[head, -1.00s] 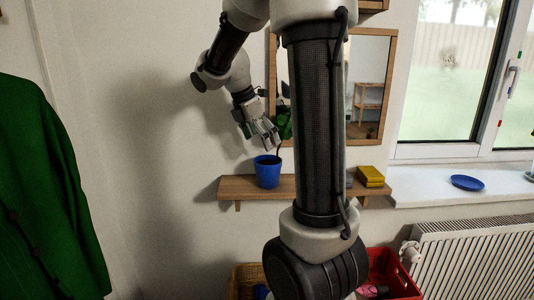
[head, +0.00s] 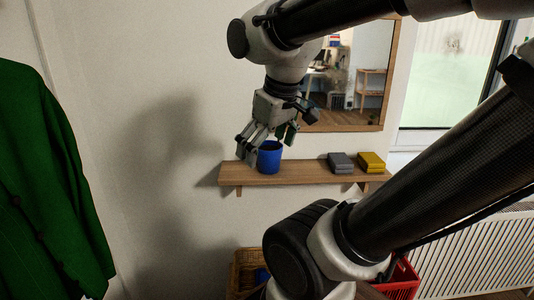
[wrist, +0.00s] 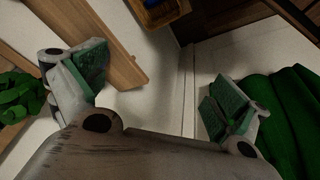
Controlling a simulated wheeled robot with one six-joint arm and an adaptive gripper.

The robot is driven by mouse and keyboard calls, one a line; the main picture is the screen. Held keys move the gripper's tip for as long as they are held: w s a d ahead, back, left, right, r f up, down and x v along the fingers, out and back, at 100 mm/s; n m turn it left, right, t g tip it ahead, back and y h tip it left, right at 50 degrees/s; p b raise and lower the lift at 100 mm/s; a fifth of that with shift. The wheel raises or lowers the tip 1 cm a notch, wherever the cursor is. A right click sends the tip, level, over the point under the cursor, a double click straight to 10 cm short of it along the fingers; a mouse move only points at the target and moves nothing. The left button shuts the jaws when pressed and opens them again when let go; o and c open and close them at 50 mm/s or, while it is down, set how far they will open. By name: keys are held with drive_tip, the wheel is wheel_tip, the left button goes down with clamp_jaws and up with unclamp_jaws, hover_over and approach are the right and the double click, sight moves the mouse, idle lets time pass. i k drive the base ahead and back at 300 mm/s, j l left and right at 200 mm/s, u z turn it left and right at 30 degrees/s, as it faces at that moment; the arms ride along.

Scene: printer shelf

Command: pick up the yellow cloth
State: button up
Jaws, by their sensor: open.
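The yellow cloth (head: 371,162) is a folded stack at the right end of the wooden wall shelf (head: 300,173). My gripper (head: 263,142) is open and empty, fingers pointing down, in front of the left end of the shelf. It is well to the left of the cloth and partly overlaps the blue pot (head: 269,159) in the head view. In the wrist view my gripper (wrist: 158,88) shows its two green-padded fingers wide apart with nothing between them. The shelf (wrist: 122,60) is beside the left finger there. I cannot make out the cloth in the wrist view.
A folded grey cloth (head: 341,163) lies just left of the yellow one. A mirror (head: 350,85) hangs above the shelf. A wicker basket (head: 247,270) and red crate (head: 402,282) stand below. A green coat (head: 45,190) hangs left; a radiator (head: 465,250) stands right.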

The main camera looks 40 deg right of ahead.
sight(369, 162)
drive_tip(key=k+j+z, duration=0.15)
drive_tip(key=z, duration=1.6)
